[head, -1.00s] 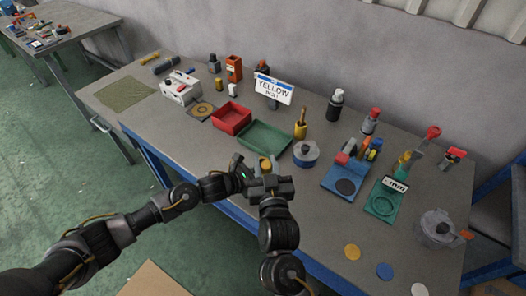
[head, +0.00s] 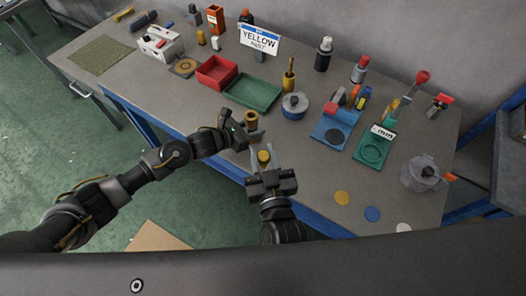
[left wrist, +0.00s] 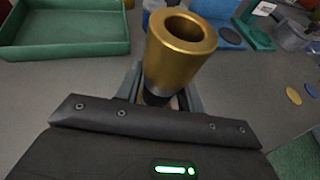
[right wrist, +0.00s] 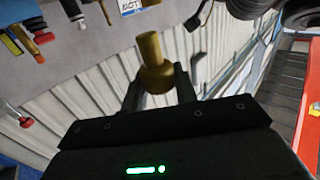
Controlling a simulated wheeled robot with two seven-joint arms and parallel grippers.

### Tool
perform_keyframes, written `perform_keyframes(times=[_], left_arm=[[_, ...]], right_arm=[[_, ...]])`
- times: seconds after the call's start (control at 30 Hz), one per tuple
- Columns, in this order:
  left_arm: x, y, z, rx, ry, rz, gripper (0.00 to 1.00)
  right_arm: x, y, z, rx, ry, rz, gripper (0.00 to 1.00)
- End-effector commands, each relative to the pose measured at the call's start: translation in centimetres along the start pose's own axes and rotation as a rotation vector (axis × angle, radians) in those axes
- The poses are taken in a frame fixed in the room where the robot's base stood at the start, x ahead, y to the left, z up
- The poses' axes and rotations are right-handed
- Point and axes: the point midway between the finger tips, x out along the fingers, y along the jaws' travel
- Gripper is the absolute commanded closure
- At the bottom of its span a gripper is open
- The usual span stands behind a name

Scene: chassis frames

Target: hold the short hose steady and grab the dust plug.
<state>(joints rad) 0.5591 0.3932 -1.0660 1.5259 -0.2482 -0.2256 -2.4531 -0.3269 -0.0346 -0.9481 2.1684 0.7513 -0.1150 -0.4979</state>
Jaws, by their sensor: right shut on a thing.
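The short hose (left wrist: 180,50) has a wide brass end with an open, hollow mouth, seen in the left wrist view; its dark lower part sits between my left fingers. In the head view the brass end of the short hose (head: 251,117) stands upright at my left gripper (head: 243,133), which is shut on it. The dust plug (right wrist: 153,65) is a golden stepped piece held between the fingertips of my right gripper (right wrist: 160,90). In the head view the dust plug (head: 264,156) is below and right of the hose, apart from it.
A green tray (head: 268,104) and a red bin (head: 205,82) lie behind my grippers. A lidded grey-blue pot (head: 294,112), a blue stand (head: 325,140) and a green stand (head: 362,160) are to the right. Flat discs (head: 342,198) lie near the front edge.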

Motion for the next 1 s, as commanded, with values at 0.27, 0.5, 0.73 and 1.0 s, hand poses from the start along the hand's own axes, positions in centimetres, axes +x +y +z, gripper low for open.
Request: perform_keyframes(times=[0.27, 0.5, 0.73, 1.0], left_arm=[[0.0, 0.0, 0.0, 0.000, 0.000, 0.000, 0.44], [-0.8, 0.1, -0.1, 0.000, 0.001, 0.001, 0.44], [-5.2, 0.1, -0.1, 0.001, 0.001, 0.001, 0.44], [-10.2, 0.1, -0.1, 0.001, 0.001, 0.001, 0.44]], right_arm=[[0.0, 0.0, 0.0, 0.000, 0.000, 0.000, 0.93], [0.0, 0.0, 0.0, 0.000, 0.000, 0.000, 0.93], [0.0, 0.0, 0.0, 0.000, 0.000, 0.000, 0.93], [0.0, 0.0, 0.0, 0.000, 0.000, 0.000, 0.93]])
